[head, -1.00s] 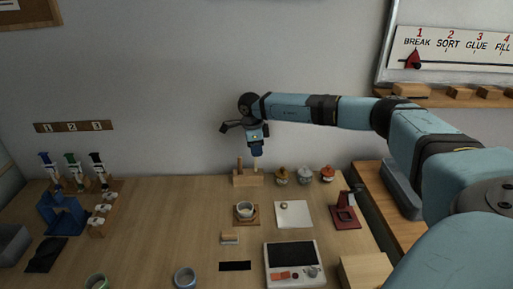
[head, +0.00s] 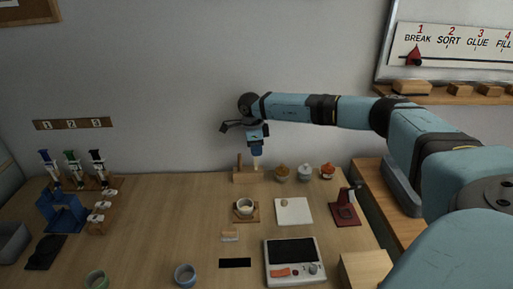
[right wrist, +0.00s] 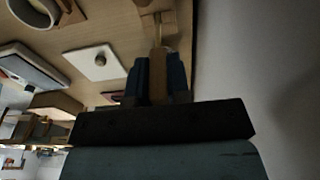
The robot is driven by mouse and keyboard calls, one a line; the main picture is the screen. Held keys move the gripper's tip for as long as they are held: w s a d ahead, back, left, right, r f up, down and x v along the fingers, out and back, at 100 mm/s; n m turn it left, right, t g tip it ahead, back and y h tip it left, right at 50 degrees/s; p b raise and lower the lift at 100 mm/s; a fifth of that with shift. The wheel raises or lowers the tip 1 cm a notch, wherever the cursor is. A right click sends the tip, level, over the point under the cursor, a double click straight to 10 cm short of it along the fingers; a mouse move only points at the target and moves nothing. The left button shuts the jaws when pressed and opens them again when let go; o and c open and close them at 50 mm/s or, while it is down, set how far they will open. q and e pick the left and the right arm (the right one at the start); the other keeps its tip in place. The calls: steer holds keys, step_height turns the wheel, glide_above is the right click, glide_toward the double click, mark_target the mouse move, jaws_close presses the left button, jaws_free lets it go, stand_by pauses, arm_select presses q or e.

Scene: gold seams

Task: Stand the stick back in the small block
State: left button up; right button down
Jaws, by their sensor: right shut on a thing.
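The small wooden block (head: 247,177) stands at the back of the bench against the wall. An upright brown stick (head: 239,162) stands at its left end. My right gripper (head: 257,153) is above the block's right end, pointing down, shut on a pale stick (head: 257,163). In the right wrist view the stick (right wrist: 158,72) sits between the two blue fingers (right wrist: 158,85), and its thin far end points at the block (right wrist: 168,18). The held stick's lower end meets the block's top in the picture; I cannot tell whether it is in a hole. My left gripper is not in view.
A cup on a wooden coaster (head: 245,219), a white tile (head: 293,211) and a red stand (head: 344,208) are in front. Bare bench lies left of the block.

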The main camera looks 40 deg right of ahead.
steer(key=shift+f+b, duration=0.45)
steer(key=shift+f, duration=0.9)
steer(key=shift+f, duration=0.25)
stand_by(0.9)
steer(key=c, duration=1)
jaws_free()
steer(key=shift+r, duration=0.1)
steer(key=shift+w+a+r+p, duration=0.1)
steer(key=shift+a+r+p, duration=0.05)
steer(key=shift+r+p, duration=0.95)
steer(key=shift+w+a+r+p, duration=0.1)
steer(key=shift+r+p, duration=0.7)
steer(key=shift+r, duration=0.55)
steer(key=shift+f, duration=0.1)
